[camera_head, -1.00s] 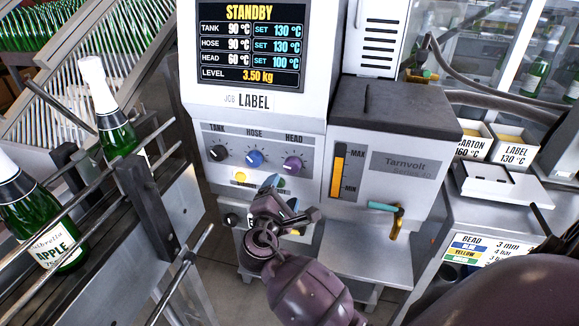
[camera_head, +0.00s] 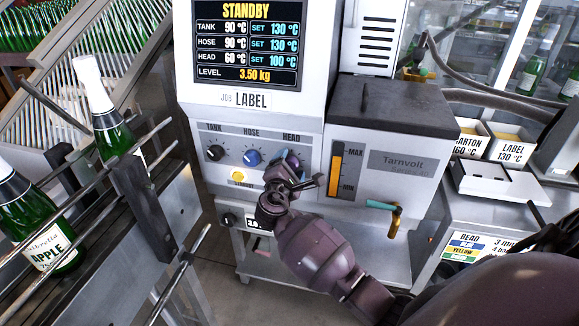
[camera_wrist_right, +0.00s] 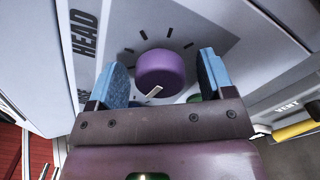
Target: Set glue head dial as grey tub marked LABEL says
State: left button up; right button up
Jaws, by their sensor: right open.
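The purple HEAD dial (camera_head: 294,160) is on the glue machine's panel, partly hidden by my right gripper in the head view. In the right wrist view the dial (camera_wrist_right: 165,66) lies ahead, between the two blue fingers of my right gripper (camera_wrist_right: 164,80), which are open and apart from its sides. A white mark shows at the dial's lower edge. The display (camera_head: 248,44) reads STANDBY, with HEAD at 60 °C and SET 100 °C. The tub marked LABEL (camera_head: 511,150) stands at the right and reads 130 °C. My left gripper is out of view.
The black TANK dial (camera_head: 215,152) and blue HOSE dial (camera_head: 252,157) sit left of the HEAD dial. A yellow button (camera_head: 238,176) is below them. A CARTON tub (camera_head: 469,148) reads 160 °C. Bottles and rails (camera_head: 140,200) stand at the left; a tap (camera_head: 394,220) is at the right.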

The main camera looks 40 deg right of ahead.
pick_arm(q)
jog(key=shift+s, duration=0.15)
pick_arm(e)
jog(key=c, duration=0.9)
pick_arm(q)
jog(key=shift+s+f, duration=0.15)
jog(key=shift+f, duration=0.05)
